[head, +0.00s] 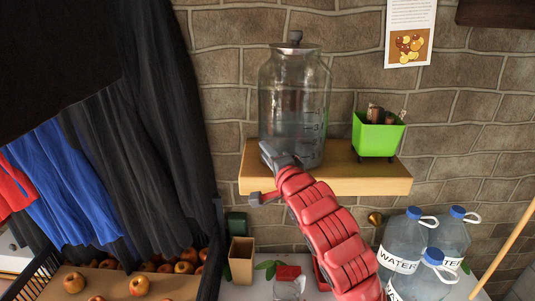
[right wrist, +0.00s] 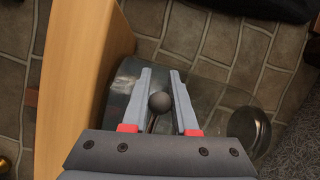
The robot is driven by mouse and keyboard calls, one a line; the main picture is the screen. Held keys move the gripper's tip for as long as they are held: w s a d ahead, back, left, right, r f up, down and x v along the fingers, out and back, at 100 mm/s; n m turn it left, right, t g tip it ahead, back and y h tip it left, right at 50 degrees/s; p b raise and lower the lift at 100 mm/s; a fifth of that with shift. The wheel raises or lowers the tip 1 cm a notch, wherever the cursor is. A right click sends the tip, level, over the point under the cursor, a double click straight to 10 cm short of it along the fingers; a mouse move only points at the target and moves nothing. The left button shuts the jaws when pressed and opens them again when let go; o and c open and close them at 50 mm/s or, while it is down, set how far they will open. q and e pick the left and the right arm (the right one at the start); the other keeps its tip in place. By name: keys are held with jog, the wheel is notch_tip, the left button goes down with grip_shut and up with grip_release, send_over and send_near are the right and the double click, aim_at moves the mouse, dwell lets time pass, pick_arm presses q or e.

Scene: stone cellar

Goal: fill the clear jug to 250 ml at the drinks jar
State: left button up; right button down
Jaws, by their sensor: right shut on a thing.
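The drinks jar (head: 292,95), a tall clear glass jar with a dark lid and scale marks, stands on a wooden wall shelf (head: 345,178). My right gripper (head: 268,176) is at the jar's lower front. In the right wrist view its fingers (right wrist: 160,95) are closed on a dark round knob (right wrist: 160,102), which looks like the tap handle, with the glass behind. A clear vessel (head: 290,288), likely the jug, stands low at the bottom edge, partly cut off; I cannot read its level. My left gripper is not in view.
A green pot (head: 376,137) stands on the shelf right of the jar. Large water bottles (head: 404,252) stand below right. A wooden box (head: 241,260) and a crate of apples (head: 139,286) are at lower left. Clothes (head: 75,170) hang at left.

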jog(key=s+n+g+y+b, duration=0.1)
jog(key=n+g+y+b, duration=0.1)
jog(key=s+n+g+y+b, duration=0.2)
jog(key=y+b, duration=0.1)
jog(key=s+n+g+y+b, duration=0.1)
jog(key=n+g+y+b, duration=0.2)
jog(key=shift+s+a, duration=0.15)
jog(key=shift+s, duration=0.05)
dwell(0.3)
dwell(0.4)
jog(key=c, duration=0.7)
grip_release()
